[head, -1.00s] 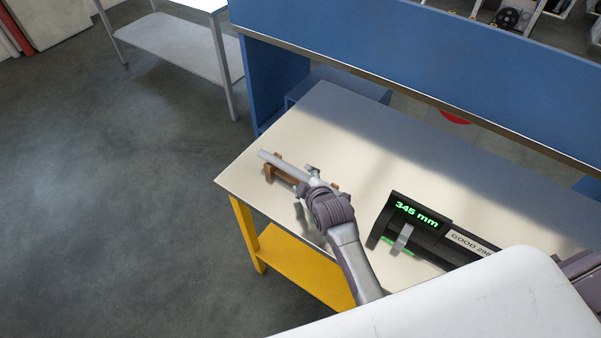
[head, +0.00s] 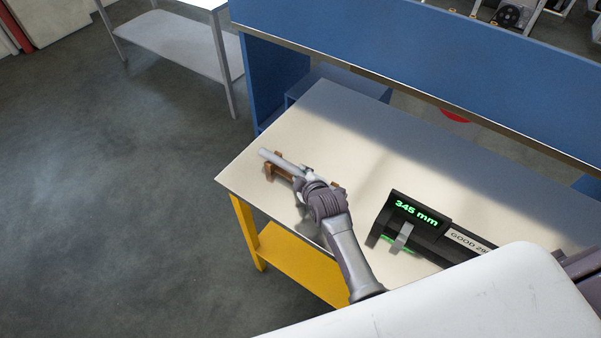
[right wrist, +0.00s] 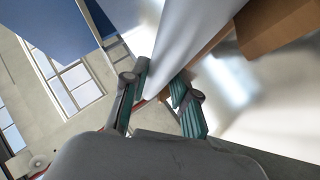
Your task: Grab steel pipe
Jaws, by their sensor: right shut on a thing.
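The steel pipe (head: 278,159) is a light grey tube at the left part of the pale table, over a brown wooden holder (head: 283,174). My right gripper (head: 308,175) is at the pipe's near part, and the gripper and wrist hide its right end. In the right wrist view the pipe (right wrist: 190,35) runs between the two teal-padded fingers of the gripper (right wrist: 160,88), which are shut on it. I cannot tell whether the pipe still touches the holder. My left gripper is not in view.
A black gauge (head: 412,222) reading "345 mm" stands to the right on the table (head: 345,130), with a label beginning "GOOD". A blue bench (head: 400,50) runs behind the table.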

